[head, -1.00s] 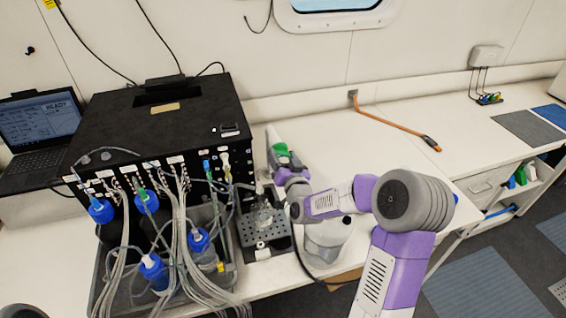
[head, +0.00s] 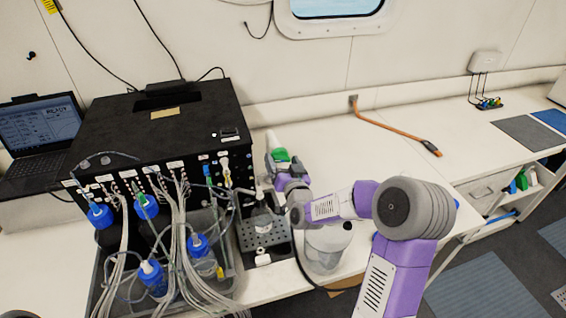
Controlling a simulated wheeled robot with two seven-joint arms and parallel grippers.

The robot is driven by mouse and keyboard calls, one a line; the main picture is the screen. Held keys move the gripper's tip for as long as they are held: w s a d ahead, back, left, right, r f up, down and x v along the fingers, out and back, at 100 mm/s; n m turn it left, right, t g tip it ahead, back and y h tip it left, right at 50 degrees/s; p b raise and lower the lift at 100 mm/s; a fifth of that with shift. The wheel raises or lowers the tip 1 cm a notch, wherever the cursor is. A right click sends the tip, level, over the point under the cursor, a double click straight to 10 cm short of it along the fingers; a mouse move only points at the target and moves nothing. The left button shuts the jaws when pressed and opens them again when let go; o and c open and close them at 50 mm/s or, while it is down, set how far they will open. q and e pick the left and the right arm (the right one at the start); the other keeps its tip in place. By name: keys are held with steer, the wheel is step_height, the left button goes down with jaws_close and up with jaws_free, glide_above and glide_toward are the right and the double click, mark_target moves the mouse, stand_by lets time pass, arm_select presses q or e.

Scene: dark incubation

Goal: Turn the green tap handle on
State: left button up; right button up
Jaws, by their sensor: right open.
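A green part (head: 281,155), which looks like the tap handle, shows just right of the black box, with a white piece (head: 272,140) behind it. My right gripper (head: 281,167) is at the green part, with the arm reaching in from the lower right. Its jaws are open, and the green shows at or between the fingertips. I cannot tell whether they touch it. The wrist hides whatever lies below the handle. My left gripper is not in view.
The black box (head: 160,125) with tubes and blue-capped bottles (head: 146,205) stands close left of the gripper. A perforated metal tray (head: 262,232) and a clear white vessel (head: 326,248) are near the forearm.

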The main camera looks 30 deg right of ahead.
steer(key=v, duration=0.7)
steer(key=shift+s+b, duration=0.25)
steer(key=shift+b, duration=0.15)
